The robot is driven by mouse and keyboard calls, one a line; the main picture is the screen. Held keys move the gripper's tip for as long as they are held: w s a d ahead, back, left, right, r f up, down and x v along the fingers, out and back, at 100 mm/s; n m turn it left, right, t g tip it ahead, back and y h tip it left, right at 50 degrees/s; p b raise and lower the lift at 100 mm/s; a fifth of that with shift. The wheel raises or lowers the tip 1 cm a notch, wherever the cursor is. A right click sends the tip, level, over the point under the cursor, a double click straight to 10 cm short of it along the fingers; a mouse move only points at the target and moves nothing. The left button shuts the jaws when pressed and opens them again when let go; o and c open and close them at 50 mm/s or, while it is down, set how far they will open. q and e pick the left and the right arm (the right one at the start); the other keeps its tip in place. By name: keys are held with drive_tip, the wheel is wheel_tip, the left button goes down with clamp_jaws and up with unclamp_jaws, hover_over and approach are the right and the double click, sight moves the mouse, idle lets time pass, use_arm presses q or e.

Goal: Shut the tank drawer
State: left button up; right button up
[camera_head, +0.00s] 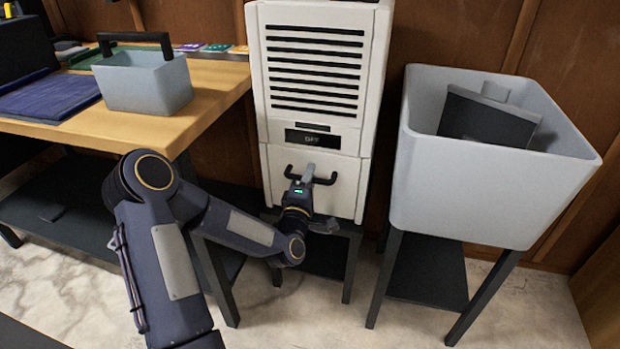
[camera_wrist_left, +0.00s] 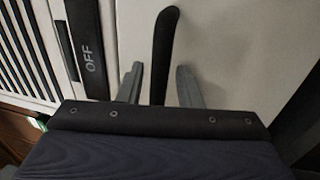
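A white dehumidifier-like unit (camera_head: 312,70) stands against the wall, with slots and a display reading OFF. Its tank drawer (camera_head: 342,196) is the white lower front with a black bar handle (camera_head: 326,181). The drawer front looks close to the body; I cannot tell if a gap is left. My left gripper (camera_head: 301,186) is at the handle. In the left wrist view the grey fingers (camera_wrist_left: 160,88) stand apart on either side of the black handle (camera_wrist_left: 163,52), with space visible on both sides. The OFF label (camera_wrist_left: 90,55) shows to the left. My right gripper is not in view.
A wooden workbench (camera_head: 215,85) on the left holds a grey caddy (camera_head: 140,85) and a dark blue folded item (camera_head: 50,97). A large grey bin (camera_head: 480,195) on a black stand, with a dark object (camera_head: 488,115) inside, is right of the unit. Floor shows in front.

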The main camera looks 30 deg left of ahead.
use_arm(q)
drive_tip(key=p+v, duration=0.1)
drive_tip(key=v, duration=0.7)
drive_tip(key=shift+w, duration=0.15)
idle(0.4)
drive_tip(key=d+r+m+g+h, duration=0.25)
drive_tip(key=d+m+h, duration=0.25)
drive_tip(key=m, duration=0.4)
drive_tip(key=s+d+r+m+g+h, duration=0.1)
drive_tip(key=s+d+m+g+h, duration=0.3)
drive_tip(key=s, duration=0.9)
drive_tip(key=s+d+r+m+g+y, duration=0.1)
drive_tip(key=s+m+g, duration=0.55)
drive_tip(key=s, duration=0.65)
wheel_tip(320, 180, up, 37)
drive_tip(key=g+p, duration=0.1)
drive_tip(key=p, duration=3.6)
drive_tip(key=shift+d, duration=0.3)
